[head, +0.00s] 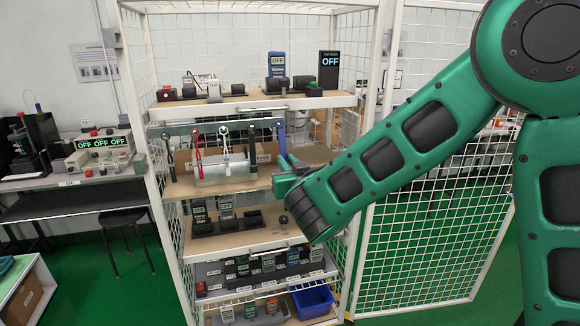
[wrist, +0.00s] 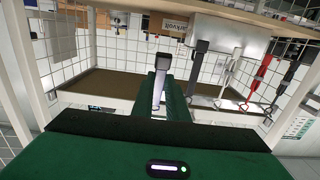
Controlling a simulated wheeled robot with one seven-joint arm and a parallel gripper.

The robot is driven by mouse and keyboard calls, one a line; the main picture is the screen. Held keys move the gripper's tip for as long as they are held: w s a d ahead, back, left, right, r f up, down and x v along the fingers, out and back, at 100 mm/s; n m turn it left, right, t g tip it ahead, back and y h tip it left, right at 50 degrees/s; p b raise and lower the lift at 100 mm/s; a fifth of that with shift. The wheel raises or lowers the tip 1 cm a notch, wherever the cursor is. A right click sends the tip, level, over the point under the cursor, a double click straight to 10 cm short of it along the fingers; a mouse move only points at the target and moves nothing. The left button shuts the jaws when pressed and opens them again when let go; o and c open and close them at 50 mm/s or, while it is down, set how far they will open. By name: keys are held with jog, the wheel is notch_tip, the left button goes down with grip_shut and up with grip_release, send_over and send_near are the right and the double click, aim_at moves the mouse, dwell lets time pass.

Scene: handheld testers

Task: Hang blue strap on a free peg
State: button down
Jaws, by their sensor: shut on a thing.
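The blue strap (head: 281,140) stands upright at the right end of a row of straps in front of the rack's second shelf. My gripper (head: 286,165) is at its lower part, shut on it. In the wrist view, the strap (wrist: 159,92) shows as a pale bluish band with a dark end, between the green fingers (wrist: 160,105). A rail (head: 205,127) runs along the row. Left of the blue strap hang a dark strap (head: 252,138), a white one (head: 226,140), a red one (head: 198,150) and a black one (head: 167,150). I cannot tell whether the blue strap touches a peg.
A grey box (head: 225,172) sits behind the straps on the shelf. Testers fill the shelf above (head: 250,103) and those below. A blue bin (head: 313,302) is at the bottom. The rack's white posts and open mesh door (head: 430,220) stand close to my arm.

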jog(key=shift+w+a+f, duration=0.1)
jog(key=shift+w+a, duration=0.1)
jog(key=shift+w, duration=0.5)
jog(key=shift+w+a+f, duration=0.15)
jog(key=shift+w+f, duration=0.25)
jog(key=shift+w, duration=0.15)
jog(key=c, duration=1.7)
grip_release()
jog(key=shift+o, duration=0.2)
